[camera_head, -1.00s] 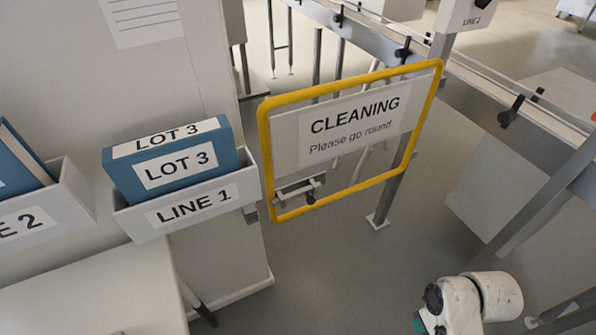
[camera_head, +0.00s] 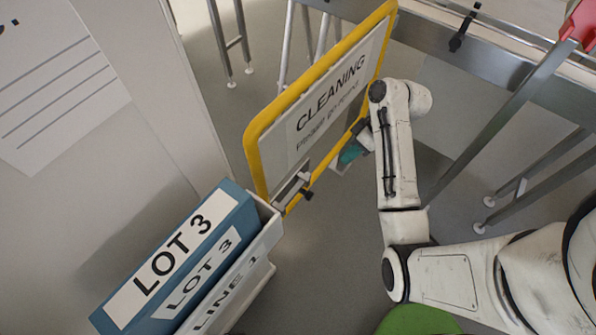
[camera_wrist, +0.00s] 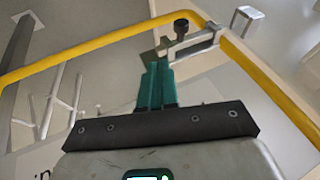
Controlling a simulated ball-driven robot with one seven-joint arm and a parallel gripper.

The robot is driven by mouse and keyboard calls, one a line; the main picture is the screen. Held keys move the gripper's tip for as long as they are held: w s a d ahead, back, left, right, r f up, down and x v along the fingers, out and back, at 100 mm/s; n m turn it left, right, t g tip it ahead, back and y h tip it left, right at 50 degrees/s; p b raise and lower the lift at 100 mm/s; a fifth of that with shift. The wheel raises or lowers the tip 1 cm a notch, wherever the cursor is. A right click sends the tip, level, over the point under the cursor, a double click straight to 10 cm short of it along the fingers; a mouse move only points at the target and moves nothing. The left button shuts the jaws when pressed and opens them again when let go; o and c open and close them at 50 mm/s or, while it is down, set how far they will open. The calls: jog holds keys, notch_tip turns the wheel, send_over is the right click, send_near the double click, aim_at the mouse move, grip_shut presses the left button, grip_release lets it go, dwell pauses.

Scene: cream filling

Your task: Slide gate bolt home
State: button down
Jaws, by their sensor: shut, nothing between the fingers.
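The gate is a yellow frame (camera_head: 256,165) around a white "CLEANING" sign (camera_head: 330,100). Its grey bolt (camera_head: 290,188), with a dark knob (camera_head: 308,195), sits at the gate's lower left corner. In the wrist view the bolt (camera_wrist: 203,40) and knob (camera_wrist: 181,26) are just beyond my fingertips, up and right. A small grey block (camera_wrist: 248,20) lies beyond the yellow frame, in line with the bolt; I cannot tell whether the bolt reaches it. My gripper (camera_head: 347,155), with teal fingers (camera_wrist: 155,72), is shut and empty, right of the knob and apart from it.
Metal rails and legs (camera_head: 500,125) stand on the right. The floor below the gate is clear.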

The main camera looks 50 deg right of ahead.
jog(key=shift+w+r, duration=0.1)
jog(key=shift+w, duration=0.2)
jog(key=s+a+p+x, duration=0.1)
jog(key=a+x, duration=0.1)
jog(key=x, duration=1.1)
jog(key=shift+a+r, duration=0.15)
jog(key=shift+r, duration=0.25)
